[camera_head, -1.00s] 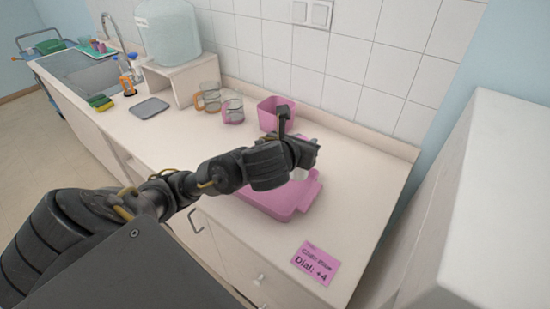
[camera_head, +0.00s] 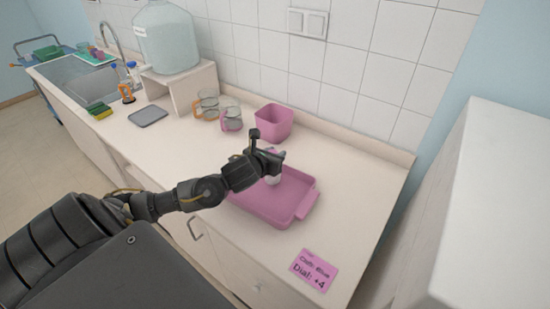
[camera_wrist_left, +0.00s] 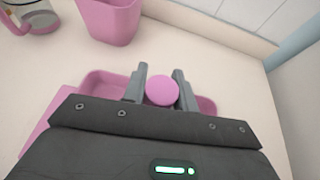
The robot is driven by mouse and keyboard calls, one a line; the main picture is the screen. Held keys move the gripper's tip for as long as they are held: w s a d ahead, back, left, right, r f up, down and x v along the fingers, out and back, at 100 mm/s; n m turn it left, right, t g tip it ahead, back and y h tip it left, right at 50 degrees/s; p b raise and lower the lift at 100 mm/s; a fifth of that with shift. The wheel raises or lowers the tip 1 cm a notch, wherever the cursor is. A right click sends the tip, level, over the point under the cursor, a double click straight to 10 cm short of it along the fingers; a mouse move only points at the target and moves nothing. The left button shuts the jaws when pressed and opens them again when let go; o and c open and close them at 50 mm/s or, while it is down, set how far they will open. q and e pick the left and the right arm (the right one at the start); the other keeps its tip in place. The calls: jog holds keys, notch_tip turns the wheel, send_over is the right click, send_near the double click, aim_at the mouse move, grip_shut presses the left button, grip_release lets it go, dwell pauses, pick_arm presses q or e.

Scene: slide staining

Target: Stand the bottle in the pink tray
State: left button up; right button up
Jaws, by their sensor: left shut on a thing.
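The pink tray (camera_head: 258,205) lies on the counter, a shallow rectangle with a handle tab at its right end. My left gripper (camera_head: 274,163) is over the tray and shut on the bottle (camera_head: 273,180). Only a small pale part of the bottle shows in the head view, below the fingers. In the left wrist view the bottle's round pink cap (camera_wrist_left: 162,91) sits between the two grey fingers (camera_wrist_left: 159,88), with the tray (camera_wrist_left: 100,82) behind and below. Whether the bottle's base touches the tray floor is hidden. My right gripper is not in view.
A pink square bin (camera_head: 273,122) stands behind the tray by the wall. Two glass mugs (camera_head: 207,104) (camera_head: 231,117) stand left of it. A pink label card (camera_head: 314,270) lies at the counter's front. The counter right of the tray is clear.

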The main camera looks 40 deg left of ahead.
pick_arm(q)
notch_tip(320, 180, down, 2)
jog(key=shift+d+p, duration=0.1)
jog(key=shift+p, duration=0.2)
jog(key=shift+f, duration=0.1)
jog(key=shift+f, duration=0.15)
jog(key=o, duration=1.1)
jog(key=shift+c, duration=0.2)
